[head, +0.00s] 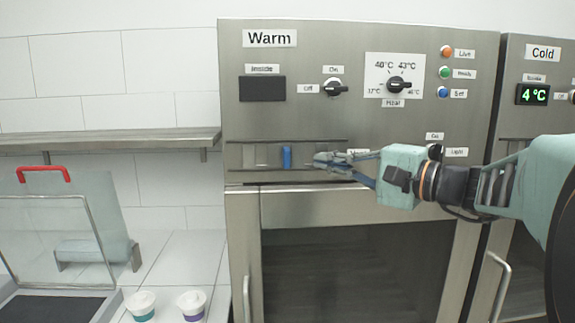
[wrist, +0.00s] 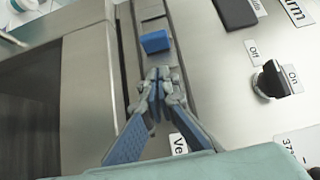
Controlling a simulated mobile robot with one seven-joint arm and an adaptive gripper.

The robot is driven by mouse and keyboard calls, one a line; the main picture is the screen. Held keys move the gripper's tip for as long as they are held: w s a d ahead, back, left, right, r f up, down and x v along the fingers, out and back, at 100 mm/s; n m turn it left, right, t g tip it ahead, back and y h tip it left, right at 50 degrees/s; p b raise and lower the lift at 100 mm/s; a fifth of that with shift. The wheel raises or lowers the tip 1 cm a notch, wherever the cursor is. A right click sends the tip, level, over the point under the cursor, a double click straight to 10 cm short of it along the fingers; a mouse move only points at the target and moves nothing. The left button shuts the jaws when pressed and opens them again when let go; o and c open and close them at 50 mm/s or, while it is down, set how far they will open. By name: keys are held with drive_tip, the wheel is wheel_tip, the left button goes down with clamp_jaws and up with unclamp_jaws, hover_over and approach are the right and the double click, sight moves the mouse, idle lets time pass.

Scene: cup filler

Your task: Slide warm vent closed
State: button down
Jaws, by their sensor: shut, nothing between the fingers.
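The warm vent is a horizontal slider track (head: 250,165) on the steel front of the Warm cabinet, with a small blue tab (head: 287,157) standing out of it. The tab also shows in the wrist view (wrist: 155,41), above my fingertips. My gripper (head: 322,160) is shut and empty, just right of the tab in the head view and over the track. A small gap shows between the fingertips and the tab in the wrist view. The gripper covers the right part of the track and most of the "Vent" label (wrist: 181,143).
Above the track are a dark display (head: 262,88), an On/Off knob (head: 335,88), a temperature dial (head: 398,85) and several coloured lights. The cabinet door (head: 350,270) lies below. A shelf (head: 110,140) and two cups (head: 191,304) are at the left.

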drive_tip(key=v, duration=0.9)
drive_tip(key=shift+s+b, duration=0.15)
drive_tip(key=shift+b, duration=0.3)
